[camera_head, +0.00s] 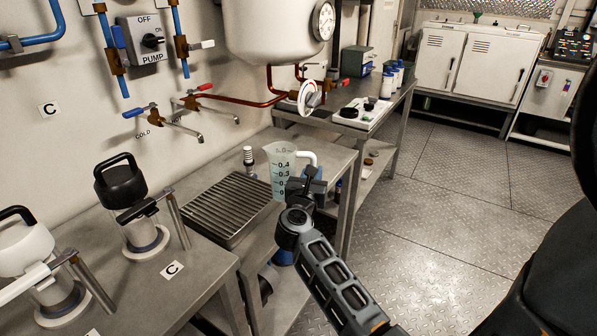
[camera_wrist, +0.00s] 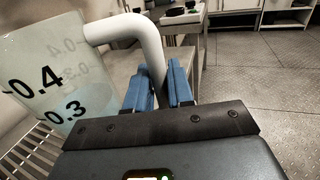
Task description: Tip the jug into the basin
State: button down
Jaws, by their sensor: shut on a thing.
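The jug (camera_head: 281,170) is translucent, with dark volume marks and a white handle (camera_head: 309,160). It stands about upright at the right end of the grated basin (camera_head: 222,208); I cannot tell whether its base touches anything. In the wrist view the jug (camera_wrist: 45,75) fills the left side, with what looks like pale bluish liquid in it. My gripper (camera_head: 308,184) is to the right of the jug. Its blue fingers (camera_wrist: 160,88) are shut on the lower part of the white handle. The basin's slats (camera_wrist: 30,155) show below the jug.
Two tap spouts (camera_head: 185,125) reach out from the wall behind the basin. A small ribbed cylinder (camera_head: 249,160) stands behind the jug. A tank (camera_head: 275,30) with copper pipes hangs above. A black-lidded vessel (camera_head: 125,190) is to the left. The floor (camera_head: 430,230) at right is clear.

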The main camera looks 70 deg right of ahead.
aim_at(291, 173)
jog(key=shift+w+a+r, duration=0.1)
jog(key=shift+r, duration=0.05)
jog(key=shift+w+r+n+p, duration=0.35)
jog(key=shift+r+n+p, duration=0.3)
jog(key=shift+n+p, duration=0.45)
jog(key=w+r+n+p, duration=0.1)
jog(key=n, duration=0.1)
jog(key=w+n+p, duration=0.1)
jog(key=shift+a+r+n+t+h+p, duration=0.4)
jog(key=shift+r+n+p, duration=0.25)
jog(key=shift+n+p, duration=0.25)
jog(key=shift+n, duration=0.2)
jog(key=shift+f+b, duration=0.35)
jog(key=shift+b, duration=0.1)
jog(key=shift+w+f+n+h, duration=0.1)
jog(key=shift+f+n+h, duration=0.05)
jog(key=shift+n, duration=0.45)
jog(key=shift+w+f+n+h, duration=0.1)
jog(key=shift+f+n+h, duration=0.05)
jog(key=shift+n, duration=0.45)
